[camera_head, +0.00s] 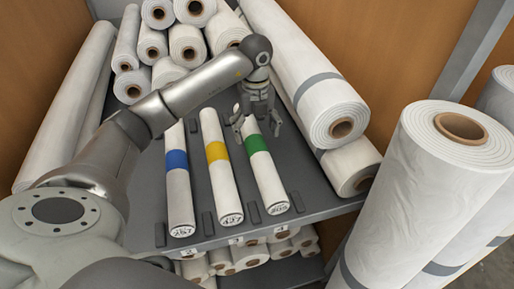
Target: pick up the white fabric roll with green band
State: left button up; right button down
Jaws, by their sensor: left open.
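The white fabric roll with a green band (266,176) lies on the grey shelf (240,239), its near end at the front edge. It is the rightmost of three slim banded rolls. My left gripper (258,127) is over the far end of this roll, pointing down, with its fingers open and spread to both sides of it. I cannot tell whether the fingers touch the roll. Part of the roll's far end is hidden behind the gripper. My right gripper is not in view.
A yellow-banded roll (219,178) and a blue-banded roll (178,187) lie to the left, with dark dividers between. Large white rolls (315,85) lie close on the right. More rolls (188,43) are stacked behind. A big roll (440,180) stands at the front right.

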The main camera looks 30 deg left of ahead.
aim_at(257, 142)
pick_arm(q)
jog(key=shift+s+d+f, duration=0.1)
jog(key=shift+s+f, duration=0.1)
jog(key=shift+f, duration=0.7)
jog(key=f+p, duration=0.1)
jog(key=f, duration=0.1)
jog(key=f+p, duration=0.1)
jog(key=f, duration=0.2)
jog(key=shift+w+p, duration=0.2)
jog(key=shift+p, duration=0.1)
jog(key=shift+f, duration=0.35)
jog(key=shift+c, duration=0.2)
jog(key=c, duration=1.2)
jog(key=shift+c, duration=0.9)
jog(key=shift+w+r, duration=0.1)
jog(key=shift+r, duration=0.1)
